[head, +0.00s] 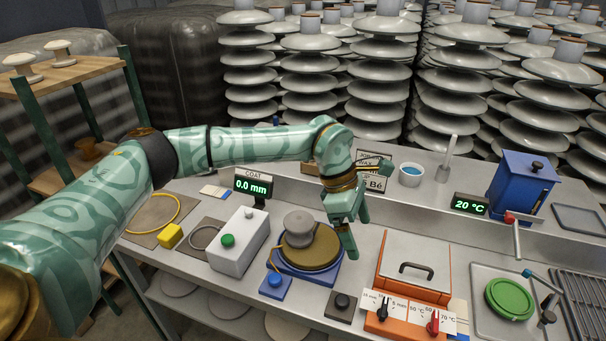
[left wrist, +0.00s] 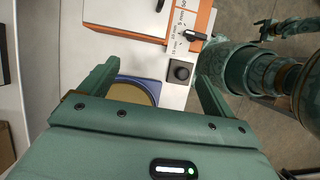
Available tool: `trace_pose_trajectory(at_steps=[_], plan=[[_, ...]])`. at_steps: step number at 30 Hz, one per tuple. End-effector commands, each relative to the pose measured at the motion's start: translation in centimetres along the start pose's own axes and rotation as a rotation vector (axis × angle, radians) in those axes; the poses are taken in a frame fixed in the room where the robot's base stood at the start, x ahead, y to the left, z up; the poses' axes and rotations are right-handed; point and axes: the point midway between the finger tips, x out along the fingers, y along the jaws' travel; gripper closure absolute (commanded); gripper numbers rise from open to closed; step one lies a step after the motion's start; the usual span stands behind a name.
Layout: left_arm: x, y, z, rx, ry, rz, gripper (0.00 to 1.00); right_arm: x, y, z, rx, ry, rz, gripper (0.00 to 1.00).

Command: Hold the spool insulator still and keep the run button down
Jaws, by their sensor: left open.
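A grey spool insulator (head: 299,223) stands on a round brown pad on a blue base (head: 310,275). The blue base also shows between my fingers in the left wrist view (left wrist: 156,86). A blue button (head: 275,281), a black button (head: 342,301) and a green button (head: 228,240) stand around the base. I cannot tell which is the run button. My right gripper is not clear; a small patterned limb shows top right in the wrist view.
A white box (head: 238,252) stands left of the base under a "0.0 mm" display (head: 254,186). An orange-sided box with knobs (head: 413,270) stands to the right. A shelf (head: 75,71) with two white spools is at far left. A green disc (head: 510,298) lies at right.

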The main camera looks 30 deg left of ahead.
Motion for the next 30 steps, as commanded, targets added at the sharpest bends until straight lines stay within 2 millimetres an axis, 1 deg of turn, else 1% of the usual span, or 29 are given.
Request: trace_pose_trajectory(at_steps=[1,3,6,9,11,14,17,24,30], plan=[[-2.6,1.6,-2.5,-0.027,0.096,0.037,0.11,0.0,0.0,0.0,0.000,0.000,0.000,0.11],[-5.7,3.0,-5.6,-0.073,0.215,0.067,0.11,0.0,0.0,0.0,0.000,0.000,0.000,0.11],[-9.1,3.9,-8.6,-0.140,0.325,0.091,0.11,0.0,0.0,0.0,0.000,0.000,0.000,0.11],[-11.1,4.2,-10.2,-0.182,0.381,0.103,0.11,0.0,0.0,0.0,0.000,0.000,0.000,0.11],[-11.3,4.3,-10.7,-0.195,0.396,0.103,0.11,0.1,0.0,0.1,0.000,-0.001,0.000,0.11],[-10.6,4.3,-11.2,-0.200,0.403,0.102,0.11,0.5,-0.1,0.2,0.000,-0.004,-0.001,0.11],[-8.9,4.4,-11.9,-0.197,0.402,0.100,0.11,1.1,-0.1,0.4,0.000,-0.009,-0.003,0.11],[-3.5,4.7,-14.1,-0.199,0.400,0.097,0.11,3.0,-0.4,1.1,0.000,-0.025,-0.009,0.11],[0.5,5.0,-15.8,-0.197,0.400,0.098,0.11,4.3,-0.6,1.6,0.000,-0.038,-0.013,0.11]])
